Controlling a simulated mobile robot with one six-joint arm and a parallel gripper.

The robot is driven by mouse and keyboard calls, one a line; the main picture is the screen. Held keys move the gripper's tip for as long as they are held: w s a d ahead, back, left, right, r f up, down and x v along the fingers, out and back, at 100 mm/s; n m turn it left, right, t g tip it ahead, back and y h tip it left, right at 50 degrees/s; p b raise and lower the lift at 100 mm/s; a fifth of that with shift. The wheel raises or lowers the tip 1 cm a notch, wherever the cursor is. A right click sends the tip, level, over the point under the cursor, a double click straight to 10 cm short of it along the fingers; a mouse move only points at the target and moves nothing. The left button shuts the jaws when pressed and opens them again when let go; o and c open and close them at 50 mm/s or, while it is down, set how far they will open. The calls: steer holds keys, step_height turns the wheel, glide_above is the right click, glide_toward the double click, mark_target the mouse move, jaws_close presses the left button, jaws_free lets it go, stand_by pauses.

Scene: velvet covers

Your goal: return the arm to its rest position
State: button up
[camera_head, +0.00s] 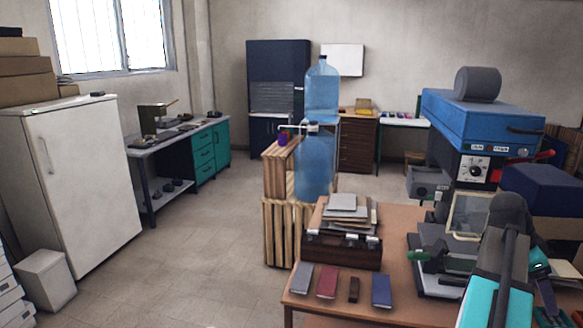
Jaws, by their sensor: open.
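Part of my arm (497,292), teal and dark grey, rises at the bottom right in front of the worktable. Its upper dark part overlaps the equipment behind it. I cannot make out my gripper's fingertips, and no held thing shows. The worktable (415,217) has a brown top. Along its front edge lie a grey-blue cover (301,278), a dark red cover (327,282), a narrow dark brown piece (353,290) and a blue cover (381,291), apart from each other.
A dark case (340,252) with stacked covers (343,212) stands behind the row. A blue press machine (483,122) rises behind my arm. Slatted crates (283,232) and blue water bottles (315,165) stand left of the table. The tiled floor (195,255) is open further left, before a white fridge (80,180).

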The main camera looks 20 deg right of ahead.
steer(key=w+a+f+n+y, duration=0.1)
steer(key=w+a+f+n, duration=0.3)
steer(key=w+a+f, duration=1)
steer(key=w+a+f+n+y, duration=0.1)
steer(key=w+a+f+n, duration=0.25)
steer(key=a+f, duration=1.25)
steer(key=s+a+f+n+g+y, duration=0.1)
steer(key=s+a+f+n, duration=0.25)
steer(key=a+f, duration=0.5)
steer(key=s+a+f+n+g, duration=0.1)
steer(key=s+a+f+n, duration=0.25)
steer(key=a+f, duration=0.45)
steer(key=s+a+f+n+y, duration=0.2)
steer(key=s+a+f+n, duration=0.8)
steer(key=s+a+f, duration=0.2)
steer(key=shift+s+a, duration=0.2)
steer(key=shift+s, duration=0.65)
